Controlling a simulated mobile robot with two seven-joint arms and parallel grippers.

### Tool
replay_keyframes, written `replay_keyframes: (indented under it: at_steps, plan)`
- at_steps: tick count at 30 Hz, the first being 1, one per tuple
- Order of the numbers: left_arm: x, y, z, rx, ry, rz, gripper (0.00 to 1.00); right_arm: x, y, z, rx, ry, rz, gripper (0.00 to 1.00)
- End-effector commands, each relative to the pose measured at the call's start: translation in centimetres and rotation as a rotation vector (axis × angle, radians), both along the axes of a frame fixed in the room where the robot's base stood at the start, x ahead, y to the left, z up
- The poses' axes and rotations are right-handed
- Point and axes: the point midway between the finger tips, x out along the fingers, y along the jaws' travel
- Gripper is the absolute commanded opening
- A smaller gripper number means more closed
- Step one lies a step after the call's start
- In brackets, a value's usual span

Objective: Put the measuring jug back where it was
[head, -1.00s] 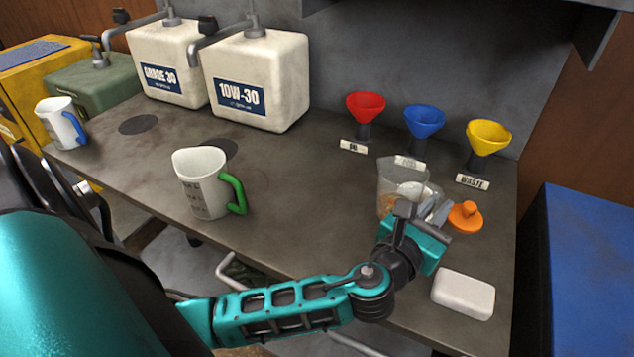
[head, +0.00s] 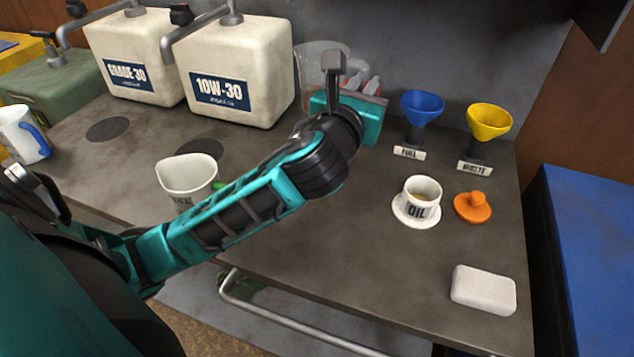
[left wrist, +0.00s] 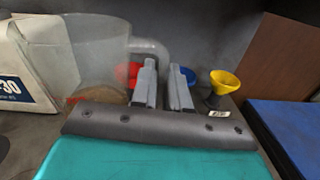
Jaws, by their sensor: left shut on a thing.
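The clear measuring jug (head: 312,66) is beside the right end of the 10W-30 container, in front of the back wall. In the left wrist view the jug (left wrist: 97,50) stands to the left of the fingers, roughly upright, with some amber colour near its bottom. My left gripper (left wrist: 165,72) is shut on the jug's grey handle (left wrist: 150,46). In the head view the left gripper (head: 350,88) hides the jug's lower part, so I cannot tell whether its base touches the bench. My right gripper is not in view.
White containers (head: 235,70) stand left of the jug. Blue (head: 422,105) and yellow (head: 488,120) funnels stand right; the red funnel (left wrist: 130,72) is mostly hidden. A white OIL cup (head: 422,200), orange lid (head: 473,207), white block (head: 483,289) and a white jug (head: 188,172) are on the bench (head: 350,260).

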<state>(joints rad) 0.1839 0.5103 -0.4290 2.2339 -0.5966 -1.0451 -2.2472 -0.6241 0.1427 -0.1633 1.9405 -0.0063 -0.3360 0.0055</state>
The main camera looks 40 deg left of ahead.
Motion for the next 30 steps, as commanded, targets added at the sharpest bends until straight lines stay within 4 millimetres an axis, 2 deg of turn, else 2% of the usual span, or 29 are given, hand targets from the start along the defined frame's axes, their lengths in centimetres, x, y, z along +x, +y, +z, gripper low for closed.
replay_keyframes:
  at_steps: [4,9,15,18,21,26,30]
  plan:
    - [0.0,0.1,-1.6,0.001,0.006,0.003,0.00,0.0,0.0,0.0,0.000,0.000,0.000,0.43]
    - [-0.1,0.1,-5.9,0.002,0.009,0.004,0.00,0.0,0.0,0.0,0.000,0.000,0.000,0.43]
    - [-0.1,0.1,-11.4,0.001,0.005,0.002,0.00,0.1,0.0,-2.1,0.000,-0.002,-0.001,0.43]
    - [0.0,0.1,-13.5,0.002,0.003,0.002,0.00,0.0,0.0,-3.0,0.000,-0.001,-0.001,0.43]
    - [0.0,0.1,-14.8,0.002,0.002,0.001,0.00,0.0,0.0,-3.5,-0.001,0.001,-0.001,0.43]
    - [0.0,0.1,-15.7,0.002,0.000,0.001,0.00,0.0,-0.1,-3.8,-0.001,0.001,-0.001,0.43]
    - [-0.1,0.1,-17.8,0.001,0.003,0.001,0.00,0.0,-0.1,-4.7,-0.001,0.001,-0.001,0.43]
